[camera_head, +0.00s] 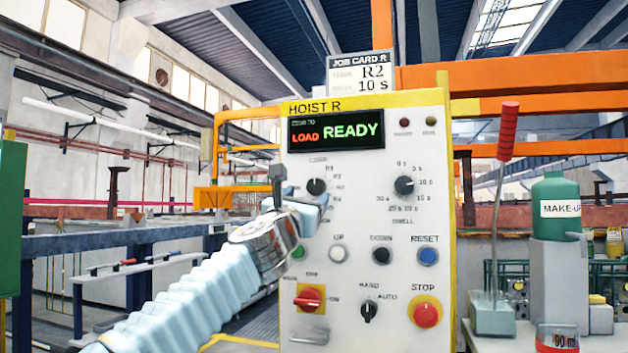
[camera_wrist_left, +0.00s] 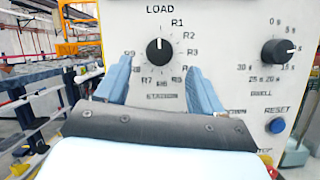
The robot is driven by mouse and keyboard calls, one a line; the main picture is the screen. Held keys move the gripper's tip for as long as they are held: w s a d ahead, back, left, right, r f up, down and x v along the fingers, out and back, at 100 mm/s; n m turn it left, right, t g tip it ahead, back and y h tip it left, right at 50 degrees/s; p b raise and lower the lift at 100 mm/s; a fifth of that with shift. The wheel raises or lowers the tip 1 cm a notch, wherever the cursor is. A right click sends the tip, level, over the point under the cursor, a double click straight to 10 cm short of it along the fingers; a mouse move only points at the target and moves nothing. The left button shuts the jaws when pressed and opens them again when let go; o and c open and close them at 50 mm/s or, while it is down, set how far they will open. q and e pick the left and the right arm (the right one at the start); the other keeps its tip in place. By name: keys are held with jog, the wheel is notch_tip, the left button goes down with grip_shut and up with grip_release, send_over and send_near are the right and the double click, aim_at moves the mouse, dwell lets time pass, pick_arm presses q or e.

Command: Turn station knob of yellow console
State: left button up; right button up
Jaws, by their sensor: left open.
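The console with yellow trim (camera_head: 365,110) is labelled HOIST R and faces me. Its black station knob (camera_head: 316,187) sits at the upper left of the panel. In the left wrist view the station knob (camera_wrist_left: 159,51) has its white mark pointing up to LOAD. My left gripper (camera_head: 308,198) is in front of the panel by this knob, partly hiding the dial's labels. In the left wrist view its two blue fingers (camera_wrist_left: 160,72) are spread, below and on either side of the knob, holding nothing. Whether they touch the panel is unclear. My right gripper is out of view.
The dwell knob (camera_head: 404,186) is to the right, with buttons, a red rotary switch (camera_head: 307,299) and a red stop button (camera_head: 425,312) below. The display (camera_head: 335,130) reads LOAD READY; the job card (camera_head: 360,76) reads R2, 10 s. A green bottle (camera_head: 556,205) stands right.

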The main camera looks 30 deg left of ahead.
aim_at(314, 187)
pick_arm(q)
jog(key=p+x, duration=0.2)
jog(key=x, duration=0.2)
jog(key=shift+w+r, duration=0.25)
jog(key=shift+w+a, duration=0.15)
jog(key=shift+w, duration=0.25)
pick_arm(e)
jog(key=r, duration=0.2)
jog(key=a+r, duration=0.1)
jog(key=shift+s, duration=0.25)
pick_arm(q)
jog(key=c, duration=1.1)
jog(key=shift+o, duration=0.2)
jog(key=shift+m+p, duration=0.35)
jog(key=shift+m, duration=0.05)
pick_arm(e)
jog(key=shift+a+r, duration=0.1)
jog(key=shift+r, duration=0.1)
